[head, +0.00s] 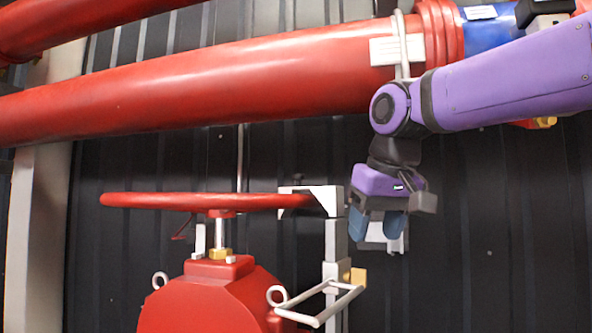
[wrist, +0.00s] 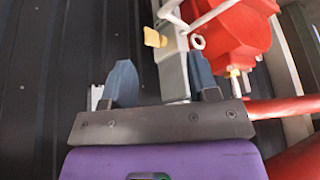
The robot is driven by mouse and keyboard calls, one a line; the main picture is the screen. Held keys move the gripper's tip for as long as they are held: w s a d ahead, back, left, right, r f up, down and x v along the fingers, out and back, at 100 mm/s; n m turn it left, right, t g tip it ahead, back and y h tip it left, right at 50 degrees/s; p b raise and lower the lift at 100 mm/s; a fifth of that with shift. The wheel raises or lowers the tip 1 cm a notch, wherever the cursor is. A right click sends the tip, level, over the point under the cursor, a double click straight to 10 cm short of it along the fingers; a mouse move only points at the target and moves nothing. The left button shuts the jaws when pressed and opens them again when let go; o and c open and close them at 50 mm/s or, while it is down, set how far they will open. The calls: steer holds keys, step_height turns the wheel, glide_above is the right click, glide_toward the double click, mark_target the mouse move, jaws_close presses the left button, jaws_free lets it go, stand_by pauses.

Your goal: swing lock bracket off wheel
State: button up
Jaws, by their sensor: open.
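The red handwheel (head: 200,201) lies level on its stem above the red valve body (head: 215,300). A light grey lock bracket (head: 325,197) sits on top of a grey post (head: 337,245), its arm reaching left to the wheel's right rim. My gripper (head: 377,232) points down just right of the post and bracket, its blue fingers apart. In the wrist view my gripper (wrist: 162,82) is open, with the grey post (wrist: 173,75) beyond and close to the right finger. I cannot tell whether that finger touches it. No held thing shows between the fingers.
A pale wire loop handle (head: 322,306) and a brass piece (head: 358,277) sit low on the post. A thick red pipe (head: 200,85) runs across above the wheel. The dark corrugated wall (head: 490,230) behind is clear at right.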

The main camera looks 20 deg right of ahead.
steer(key=w+a+r+m+h, duration=0.1)
steer(key=w+a+r, duration=0.2)
steer(key=w+r, duration=0.55)
steer(key=w+a+r+m, duration=0.1)
steer(key=w+a+r, duration=0.4)
steer(key=r, duration=0.7)
steer(key=x, duration=0.7)
steer(key=d+x, duration=0.1)
steer(key=x, duration=0.3)
steer(key=shift+w+d+r, duration=0.1)
steer(key=shift+w, duration=0.2)
steer(key=shift+g, duration=0.3)
jaws_close()
